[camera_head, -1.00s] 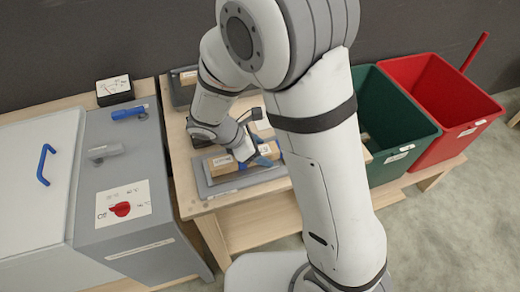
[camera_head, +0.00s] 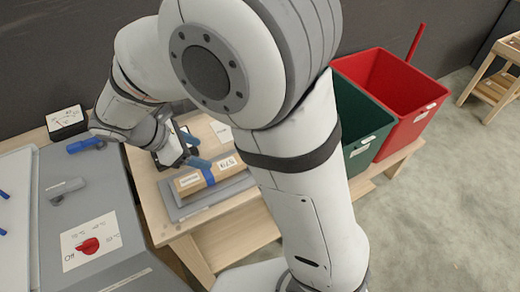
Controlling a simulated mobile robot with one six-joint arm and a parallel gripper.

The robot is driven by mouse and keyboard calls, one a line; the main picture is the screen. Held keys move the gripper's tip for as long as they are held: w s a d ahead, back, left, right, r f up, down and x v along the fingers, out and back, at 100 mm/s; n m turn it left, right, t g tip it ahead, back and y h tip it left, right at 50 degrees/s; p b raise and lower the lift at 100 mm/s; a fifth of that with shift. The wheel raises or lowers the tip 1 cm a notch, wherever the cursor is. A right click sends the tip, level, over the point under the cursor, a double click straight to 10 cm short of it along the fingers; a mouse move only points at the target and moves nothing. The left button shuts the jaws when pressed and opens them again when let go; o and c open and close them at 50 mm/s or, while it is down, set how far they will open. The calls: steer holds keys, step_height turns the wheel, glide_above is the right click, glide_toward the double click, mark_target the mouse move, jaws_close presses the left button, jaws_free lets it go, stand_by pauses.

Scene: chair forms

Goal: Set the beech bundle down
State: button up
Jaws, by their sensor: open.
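The beech bundle (camera_head: 224,169), light wood with a blue band and white labels, lies flat on a grey tray (camera_head: 180,214) on the wooden table. My gripper (camera_head: 193,150) has blue fingers spread apart, with nothing seen between them. It is just behind and above the bundle's left part and seems clear of it, though the exact gap is hard to judge. My arm covers part of the table behind and to the right.
A grey cabinet (camera_head: 130,265) with a red knob (camera_head: 88,246) stands left of the table. A black meter box (camera_head: 67,122) is behind it. A green bin (camera_head: 352,115) and a red bin (camera_head: 385,80) stand to the right. Open floor lies at the right.

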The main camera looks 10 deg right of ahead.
steer(key=s+d+r+m+y, duration=0.2)
steer(key=s+d+m, duration=0.3)
steer(key=d+m, duration=0.4)
steer(key=s+d+r+m+y, duration=0.3)
steer(key=s+d+m+y, duration=0.2)
steer(key=d+m, duration=0.5)
steer(key=shift+s+r+m+t, duration=0.15)
steer(key=shift+r+m+t, duration=0.25)
steer(key=shift+m, duration=0.5)
